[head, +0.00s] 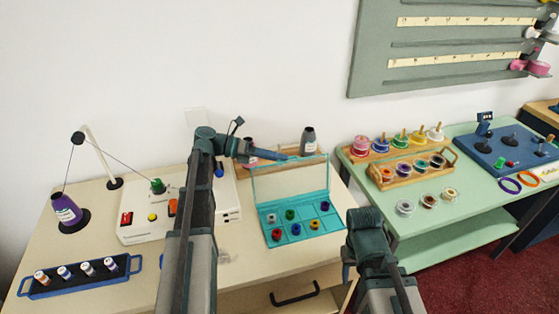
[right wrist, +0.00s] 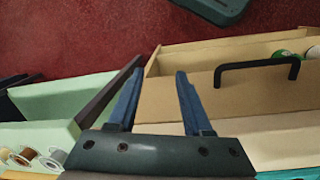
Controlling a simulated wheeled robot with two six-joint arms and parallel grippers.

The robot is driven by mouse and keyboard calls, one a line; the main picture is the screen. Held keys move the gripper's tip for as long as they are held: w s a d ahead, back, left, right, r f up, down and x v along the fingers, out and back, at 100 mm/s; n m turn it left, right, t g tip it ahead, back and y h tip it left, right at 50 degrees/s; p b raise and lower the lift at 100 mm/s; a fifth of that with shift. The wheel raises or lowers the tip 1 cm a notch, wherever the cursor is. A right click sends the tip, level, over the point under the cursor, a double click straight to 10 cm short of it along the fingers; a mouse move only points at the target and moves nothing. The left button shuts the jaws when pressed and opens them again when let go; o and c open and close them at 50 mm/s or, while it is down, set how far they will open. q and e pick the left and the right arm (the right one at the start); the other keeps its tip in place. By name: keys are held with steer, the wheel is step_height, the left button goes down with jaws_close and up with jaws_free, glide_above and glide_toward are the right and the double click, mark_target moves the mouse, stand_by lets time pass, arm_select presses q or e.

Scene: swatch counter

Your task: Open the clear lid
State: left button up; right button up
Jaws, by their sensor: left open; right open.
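A teal box (head: 300,235) with several coloured spools in its compartments sits on the beige counter in the head view. Its clear lid (head: 290,180) stands raised at the back of the box, tilted up from the rear edge. My left gripper (head: 282,156) is open by the lid's top edge, its fingers pointing right. Whether it touches the lid cannot be told. My right gripper (head: 348,268) is low, in front of the gap between the counters, away from the box. In the right wrist view my right gripper (right wrist: 160,82) is open and empty.
A white machine (head: 140,228) and a purple thread cone (head: 66,210) stand left of the box. A dark cone (head: 308,141) stands behind the lid. A drawer handle (head: 295,294) is below the counter front. A green table (head: 430,222) with spools is at right.

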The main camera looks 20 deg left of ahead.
arm_select(q)
steer(key=shift+d+f, duration=0.1)
steer(key=shift+d, duration=0.25)
jaws_close()
stand_by(1.3)
